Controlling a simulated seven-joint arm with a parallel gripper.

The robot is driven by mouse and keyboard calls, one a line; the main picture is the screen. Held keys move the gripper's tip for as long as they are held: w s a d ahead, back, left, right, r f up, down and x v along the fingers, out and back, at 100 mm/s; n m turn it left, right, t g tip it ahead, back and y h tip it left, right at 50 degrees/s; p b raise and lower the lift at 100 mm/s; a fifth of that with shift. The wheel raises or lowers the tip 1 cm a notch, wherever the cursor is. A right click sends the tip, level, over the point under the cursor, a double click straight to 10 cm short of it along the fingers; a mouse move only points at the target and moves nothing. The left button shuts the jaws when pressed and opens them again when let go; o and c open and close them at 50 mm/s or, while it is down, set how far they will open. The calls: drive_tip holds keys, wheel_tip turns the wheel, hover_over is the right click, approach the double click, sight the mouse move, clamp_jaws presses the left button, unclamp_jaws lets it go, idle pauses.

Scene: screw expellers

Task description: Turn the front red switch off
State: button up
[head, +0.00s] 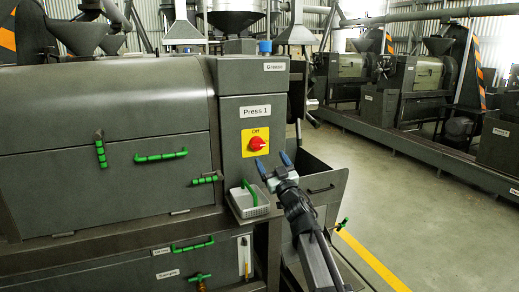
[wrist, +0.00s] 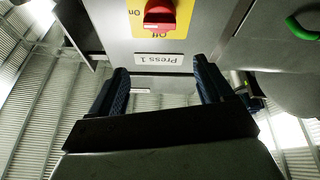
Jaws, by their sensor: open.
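The red switch (head: 257,143) is a round rotary knob on a yellow plate (head: 247,134) on the grey front panel of the press. The plate reads "Off" above the knob. In the wrist view the red switch (wrist: 159,14) shows upside down at the top edge, partly cut off, with "On" to its left and "Off" below it. My gripper (head: 273,163) is just below and to the right of the switch in the head view, apart from it. Its blue fingers (wrist: 160,83) are spread with nothing between them.
A "Press 1" label (head: 255,111) sits above the switch. A grey tray with a green handle (head: 249,198) is below it. An open metal bin (head: 318,178) stands right of the panel. Green handles (head: 161,156) stick out at left. Floor (head: 410,190) at right is clear.

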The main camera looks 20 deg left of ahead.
sight(259, 147)
drive_tip(key=w+a, duration=0.7)
drive_tip(key=shift+r, duration=0.25)
drive_tip(key=shift+w+a+r, duration=0.25)
drive_tip(key=shift+w+a, duration=0.1)
drive_tip(key=shift+w, duration=0.05)
drive_tip(key=shift+c, duration=0.3)
drive_tip(key=c, duration=0.9)
